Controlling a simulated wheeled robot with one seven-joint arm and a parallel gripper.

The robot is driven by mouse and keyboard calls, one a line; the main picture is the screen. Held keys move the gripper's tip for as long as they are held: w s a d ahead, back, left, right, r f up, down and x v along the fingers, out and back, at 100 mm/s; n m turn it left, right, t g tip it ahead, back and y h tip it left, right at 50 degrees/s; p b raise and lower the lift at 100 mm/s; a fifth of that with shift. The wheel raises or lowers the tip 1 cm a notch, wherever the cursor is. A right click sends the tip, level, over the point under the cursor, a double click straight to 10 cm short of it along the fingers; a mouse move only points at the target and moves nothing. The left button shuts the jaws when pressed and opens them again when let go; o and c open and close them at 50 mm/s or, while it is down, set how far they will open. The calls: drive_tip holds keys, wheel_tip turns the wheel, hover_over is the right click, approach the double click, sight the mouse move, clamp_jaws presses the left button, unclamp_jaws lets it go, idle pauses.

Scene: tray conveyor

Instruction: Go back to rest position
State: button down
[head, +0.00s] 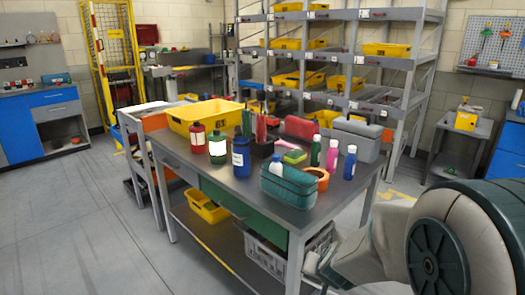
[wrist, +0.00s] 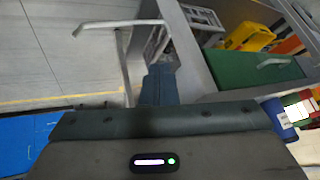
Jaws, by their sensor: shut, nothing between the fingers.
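My arm (head: 385,245) shows at the right edge of the head view, with its large grey and dark green joint close to the camera. Its far end lies low beside the front right corner of the workbench (head: 262,215). In the wrist view my gripper (wrist: 160,72) points up from its dark housing, with its fingers together and nothing between them. It is apart from the bench and its green drawer (wrist: 262,72). The fingertips are not clear in the head view.
The bench carries a yellow bin (head: 205,113), several bottles, a teal case (head: 288,187) and an orange tape roll (head: 318,176). A grey crate (head: 270,250) stands on its lower shelf. Racks with yellow bins stand behind. The floor at left (head: 75,220) is clear.

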drive_tip(key=s+r+n+g+p, duration=0.4)
drive_tip(key=s+r+p, duration=0.4)
drive_tip(key=s+r, duration=0.9)
wheel_tip(320, 180, up, 2)
drive_tip(key=shift+a+r+p, duration=0.15)
drive_tip(key=shift+a+p, duration=0.15)
